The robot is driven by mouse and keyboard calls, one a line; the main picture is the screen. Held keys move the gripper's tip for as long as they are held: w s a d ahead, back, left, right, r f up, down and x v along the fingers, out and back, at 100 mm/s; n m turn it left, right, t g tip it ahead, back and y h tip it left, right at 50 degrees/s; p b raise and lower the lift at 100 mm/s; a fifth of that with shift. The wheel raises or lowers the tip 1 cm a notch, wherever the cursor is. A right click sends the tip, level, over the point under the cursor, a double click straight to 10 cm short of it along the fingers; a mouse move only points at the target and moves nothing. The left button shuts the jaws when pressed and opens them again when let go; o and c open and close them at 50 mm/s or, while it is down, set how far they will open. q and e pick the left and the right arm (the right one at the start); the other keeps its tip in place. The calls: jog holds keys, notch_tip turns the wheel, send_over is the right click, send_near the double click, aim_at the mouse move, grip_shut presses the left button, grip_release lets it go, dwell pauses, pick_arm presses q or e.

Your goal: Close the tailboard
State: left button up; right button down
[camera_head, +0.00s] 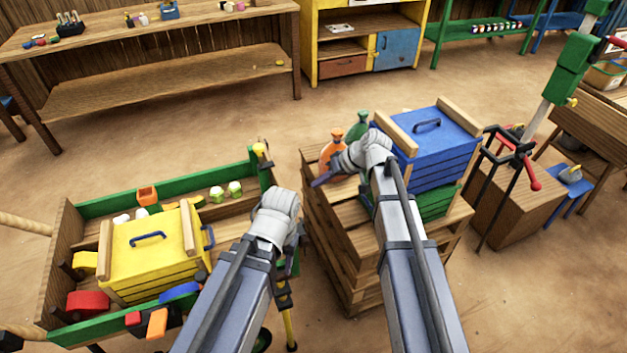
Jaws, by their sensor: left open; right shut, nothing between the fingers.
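A wooden cart with green side boards (110,200) stands at the left, its shafts pointing left. My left forearm and gripper hide much of that end, so I cannot tell how far the board is open. My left gripper (299,236) is open by the cart's right end; contact is unclear. My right gripper (322,181) is shut and empty over the wooden crate stack, close to the orange bottle.
The cart holds a yellow crate (150,260) and several small coloured goods. The wooden crate stack (335,225) bears an orange bottle (331,150), a green bottle (359,130) and a blue crate (436,140). A narrow floor gap separates cart and stack. Open floor lies behind.

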pick_arm(q)
jog(key=shift+r+p, duration=1.45)
jog(key=shift+r, duration=0.5)
pick_arm(e)
jog(key=shift+v, duration=2.3)
jog(key=shift+a+r, duration=0.1)
jog(key=shift+a, duration=0.1)
pick_arm(q)
notch_tip(320, 180, up, 7)
jog(key=p, duration=0.7)
pick_arm(e)
jog(key=s+a+r+g+h, duration=0.1)
jog(key=s+h, duration=0.3)
jog(key=s, duration=0.7)
jog(key=s+a+r+m+g+h, duration=0.1)
jog(key=s+h, duration=0.3)
jog(key=s, duration=0.7)
jog(key=shift+r+g+h, duration=0.15)
jog(key=shift+g+h, duration=0.15)
jog(key=shift+g, duration=0.2)
pick_arm(q)
jog(key=shift+a, duration=0.1)
pick_arm(e)
jog(key=shift+w+a, duration=0.1)
jog(key=shift+a, duration=0.1)
